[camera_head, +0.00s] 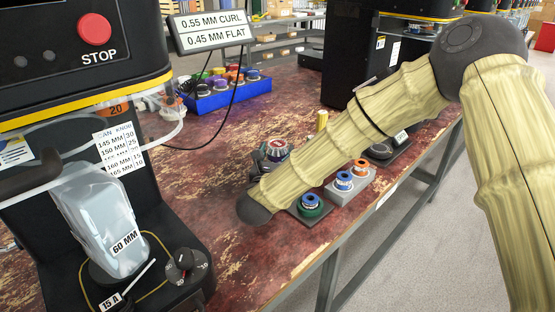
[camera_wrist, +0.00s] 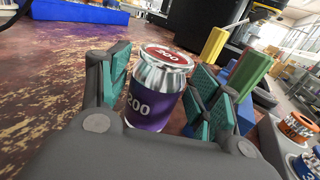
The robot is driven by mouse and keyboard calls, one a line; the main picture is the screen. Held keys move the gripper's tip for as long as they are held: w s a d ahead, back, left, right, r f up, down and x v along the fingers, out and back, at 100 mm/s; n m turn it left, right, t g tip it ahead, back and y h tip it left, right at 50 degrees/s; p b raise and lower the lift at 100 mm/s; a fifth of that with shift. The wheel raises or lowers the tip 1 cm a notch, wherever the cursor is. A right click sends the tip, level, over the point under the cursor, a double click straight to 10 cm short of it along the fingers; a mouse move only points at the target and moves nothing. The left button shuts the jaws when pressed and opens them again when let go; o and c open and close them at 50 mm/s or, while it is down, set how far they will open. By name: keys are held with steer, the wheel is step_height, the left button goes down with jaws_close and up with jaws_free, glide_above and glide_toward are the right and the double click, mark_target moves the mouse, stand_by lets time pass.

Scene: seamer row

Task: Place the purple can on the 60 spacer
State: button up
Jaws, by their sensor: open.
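The purple can (camera_wrist: 148,108) stands upright on the table, with a silver neck and a red lid marked 200. My gripper (camera_wrist: 160,98) is open, its teal-padded fingers on either side of the can. I cannot tell whether a pad touches it. In the head view the can's red lid (camera_head: 277,146) shows beyond my arm, which hides most of the can and gripper. A label reading 60 MM (camera_head: 125,243) shows at the lower part of a pale translucent piece (camera_head: 95,215) on the black machine at left. I cannot tell the spacer's exact shape there.
The machine has a red STOP button (camera_head: 95,29) and a dial knob (camera_head: 186,266). A blue tray (camera_head: 232,96) of coloured parts stands at the back. Blocks with green (camera_head: 310,205) and blue-topped (camera_head: 343,181) rings stand near the table's right edge. Worn table between machine and can is clear.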

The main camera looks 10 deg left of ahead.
steer(key=shift+w, duration=0.2)
steer(key=c, duration=0.7)
